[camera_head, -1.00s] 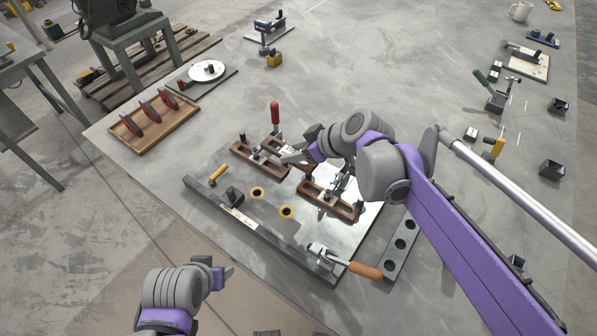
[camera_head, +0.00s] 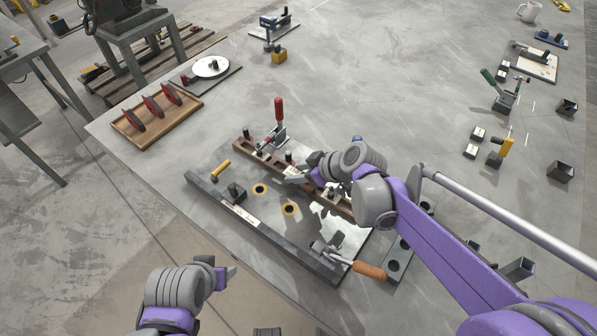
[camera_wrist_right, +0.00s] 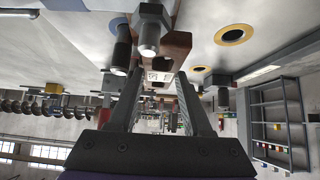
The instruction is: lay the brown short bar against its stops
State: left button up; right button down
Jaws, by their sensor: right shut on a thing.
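A brown bar row (camera_head: 263,160) with dark pegs runs slantwise across the bright fixture plate (camera_head: 345,238). Its pieces look nearly in line; my arm hides part of it, so joints and contact with the stops cannot be told. My right gripper (camera_head: 296,179) is low over the row, shut on what looks like the brown short bar. In the right wrist view, brown wood (camera_wrist_right: 174,52) with a pale label shows beyond the fingers (camera_wrist_right: 158,98), beside metal-tipped dark pegs (camera_wrist_right: 150,28). My left gripper (camera_head: 229,275) is low at left, away from the fixture; its jaw opening is unclear.
A red-handled clamp (camera_head: 279,117) stands behind the row. A long dark rail (camera_head: 262,228) and two yellow-rimmed holes (camera_head: 260,190) lie in front. A tray with red discs (camera_head: 152,128) sits at left.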

jog(key=shift+f, duration=0.1)
jog(key=shift+f+b, duration=0.35)
jog(key=shift+f, duration=0.05)
jog(key=c, duration=0.6)
grip_release()
jog(key=shift+r, duration=0.1)
jog(key=shift+r, duration=0.2)
jog(key=p+v, duration=0.2)
jog(key=v, duration=1)
jog(key=shift+r, duration=0.2)
jog(key=shift+s, duration=0.1)
